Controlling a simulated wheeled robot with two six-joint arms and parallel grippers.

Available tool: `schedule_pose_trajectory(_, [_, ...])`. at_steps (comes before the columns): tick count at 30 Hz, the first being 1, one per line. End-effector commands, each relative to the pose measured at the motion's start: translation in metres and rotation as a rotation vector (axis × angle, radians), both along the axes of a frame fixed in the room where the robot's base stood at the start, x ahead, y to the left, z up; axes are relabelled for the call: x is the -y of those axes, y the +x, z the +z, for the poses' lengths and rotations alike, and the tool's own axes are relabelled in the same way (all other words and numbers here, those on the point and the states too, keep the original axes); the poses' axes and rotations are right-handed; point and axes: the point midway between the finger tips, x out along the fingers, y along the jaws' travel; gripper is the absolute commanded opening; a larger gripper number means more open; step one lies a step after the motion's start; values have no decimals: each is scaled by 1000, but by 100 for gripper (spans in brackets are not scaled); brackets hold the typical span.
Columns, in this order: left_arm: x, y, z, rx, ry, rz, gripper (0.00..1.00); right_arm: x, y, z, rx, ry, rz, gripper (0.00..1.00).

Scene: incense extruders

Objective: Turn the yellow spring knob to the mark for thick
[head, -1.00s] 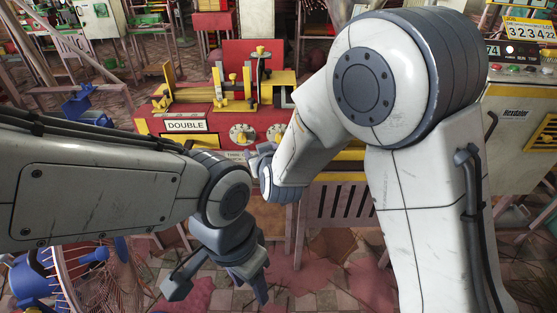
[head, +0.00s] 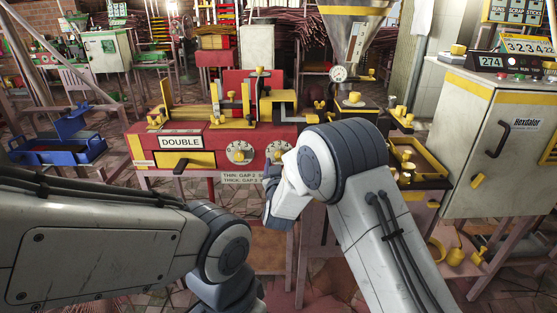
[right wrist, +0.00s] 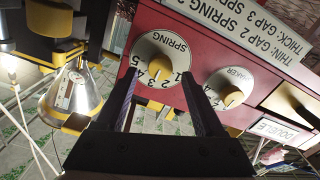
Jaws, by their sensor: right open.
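The yellow spring knob (right wrist: 160,67) sits on a white numbered dial marked SPRING (right wrist: 178,45) on the red machine, seen upside down in the right wrist view. In the head view this dial (head: 279,148) is partly hidden by my right arm. My right gripper (right wrist: 160,76) is open, its two fingers either side of the dial's lower part in the wrist view. I cannot tell whether they touch the knob, or which number it points to. A label (right wrist: 270,25) reads "THIN: GAP 2 SPRING" and "THICK: GAP 3 SPRING"; its end is cut off. My left gripper is out of view.
A second dial (head: 239,152) with a yellow knob sits beside the spring dial, near the DOUBLE sign (head: 181,142). A metal funnel (head: 357,40) with a gauge stands right of the red machine. A grey cabinet (head: 500,140) is at far right.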

Motion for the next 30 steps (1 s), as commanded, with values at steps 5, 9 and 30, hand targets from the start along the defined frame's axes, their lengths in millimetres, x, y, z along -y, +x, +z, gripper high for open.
schedule_pose_trajectory(5, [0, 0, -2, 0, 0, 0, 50, 0, 18, -1, -1, 1, -1, 70])
schedule_pose_trajectory(9, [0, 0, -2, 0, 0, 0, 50, 0, 23, 0, -1, 1, 0, 70])
schedule_pose_trajectory(30, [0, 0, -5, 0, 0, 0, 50, -1, 22, -1, -1, 25, 3, 0])
